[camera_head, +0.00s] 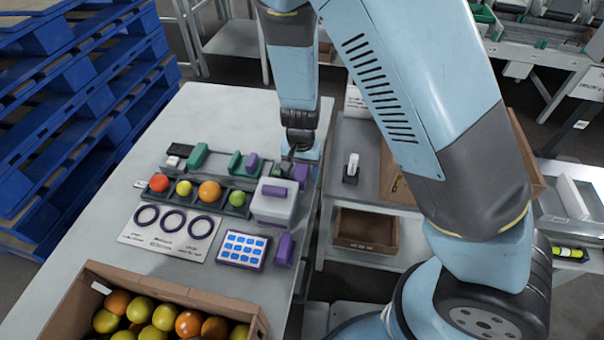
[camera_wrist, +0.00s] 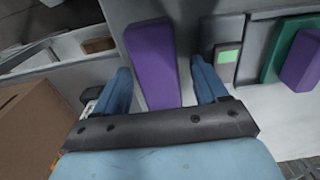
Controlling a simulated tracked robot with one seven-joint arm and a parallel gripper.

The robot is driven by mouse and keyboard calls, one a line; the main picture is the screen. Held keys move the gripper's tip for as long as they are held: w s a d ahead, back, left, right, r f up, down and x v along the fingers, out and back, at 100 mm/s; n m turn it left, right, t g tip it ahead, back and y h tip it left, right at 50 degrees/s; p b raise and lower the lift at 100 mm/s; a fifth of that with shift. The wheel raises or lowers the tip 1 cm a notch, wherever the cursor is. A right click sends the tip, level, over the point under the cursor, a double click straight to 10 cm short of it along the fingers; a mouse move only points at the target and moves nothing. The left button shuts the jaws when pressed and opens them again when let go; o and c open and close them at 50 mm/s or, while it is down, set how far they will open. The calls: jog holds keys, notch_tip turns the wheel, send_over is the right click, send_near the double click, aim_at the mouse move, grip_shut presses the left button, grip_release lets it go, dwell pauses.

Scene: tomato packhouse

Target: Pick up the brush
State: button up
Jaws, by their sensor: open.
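No object shows clear bristles, so I cannot tell for sure which is the brush. A purple block-like object (camera_wrist: 152,62) lies between the two fingers of my gripper (camera_wrist: 160,72) in the wrist view. The fingers are spread, one on each side of it, and not closed on it. In the head view my gripper (camera_head: 303,155) is low at the table's right edge, partly hidden by its own wrist. A purple block (camera_head: 301,173) shows right below it there. Green and purple blocks (camera_head: 235,163) lie to its left on the table.
A white box (camera_head: 272,203), a tray of tomatoes (camera_head: 222,207), a ring card (camera_head: 150,240) and a blue-square panel (camera_head: 243,251) are close by. A cardboard box (camera_head: 140,282) of fruit stands in front. A lower shelf holds a brown crate (camera_head: 365,243). The table's far left is clear.

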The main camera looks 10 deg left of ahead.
aim_at(301, 169)
jog(key=shift+f, duration=0.15)
jog(key=shift+c, duration=0.4)
jog(key=c, duration=1)
notch_tip(301, 169, up, 10)
